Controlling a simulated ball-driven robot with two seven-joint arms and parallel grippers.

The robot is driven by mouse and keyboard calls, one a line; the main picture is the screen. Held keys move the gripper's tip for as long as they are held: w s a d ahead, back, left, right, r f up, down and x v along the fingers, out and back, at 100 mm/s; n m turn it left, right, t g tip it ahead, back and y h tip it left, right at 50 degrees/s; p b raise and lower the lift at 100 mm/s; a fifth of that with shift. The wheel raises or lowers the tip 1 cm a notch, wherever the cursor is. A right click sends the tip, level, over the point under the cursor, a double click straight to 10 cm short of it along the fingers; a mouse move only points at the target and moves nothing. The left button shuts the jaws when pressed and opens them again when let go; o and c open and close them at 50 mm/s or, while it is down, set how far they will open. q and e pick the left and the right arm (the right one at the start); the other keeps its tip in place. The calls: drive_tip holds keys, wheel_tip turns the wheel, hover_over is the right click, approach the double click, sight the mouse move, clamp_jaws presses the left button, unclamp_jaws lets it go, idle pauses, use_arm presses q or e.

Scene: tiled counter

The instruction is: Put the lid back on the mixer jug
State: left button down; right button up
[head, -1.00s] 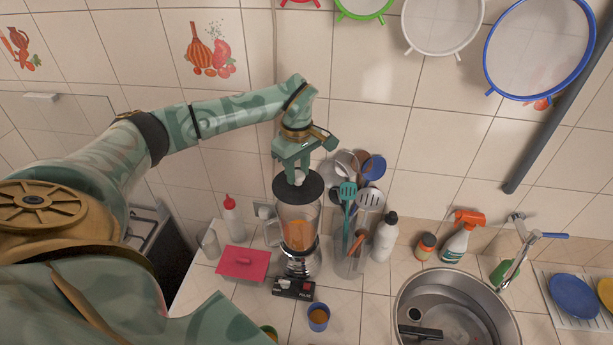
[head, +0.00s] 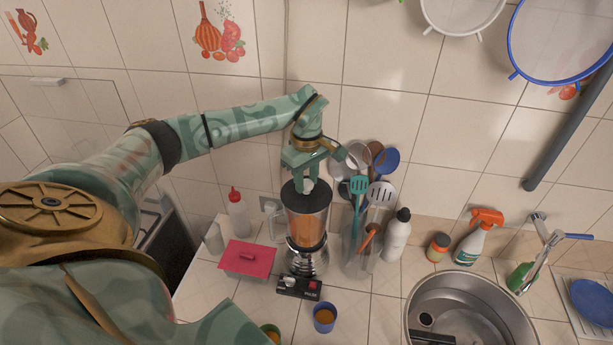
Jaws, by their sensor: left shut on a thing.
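The mixer jug (head: 307,232) is clear, holds orange liquid and stands upright on its silver base with a dark control box (head: 300,287) in front. The dark round lid (head: 293,195) is at the jug's mouth and looks level. I cannot tell whether it is fully seated. My left gripper (head: 307,184) points down from above, shut on the pale knob of the lid; its fingers partly hide the knob. My right gripper is not in view.
A clear holder of utensils (head: 358,258) stands close right of the jug, with a white bottle (head: 397,236) beyond. A red-lidded box (head: 248,259) and a red-capped bottle (head: 238,215) are left. A blue cup (head: 324,319) stands in front. The sink (head: 470,310) is right.

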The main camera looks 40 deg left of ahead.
use_arm(q)
drive_tip(key=shift+r+p, duration=0.1)
drive_tip(key=shift+p, duration=0.2)
idle(0.4)
drive_tip(key=shift+p, duration=0.4)
idle(0.5)
drive_tip(key=shift+f, duration=0.2)
idle(0.8)
drive_tip(key=shift+p, duration=0.5)
idle(0.4)
drive_tip(key=shift+c, duration=2.4)
unclamp_jaws()
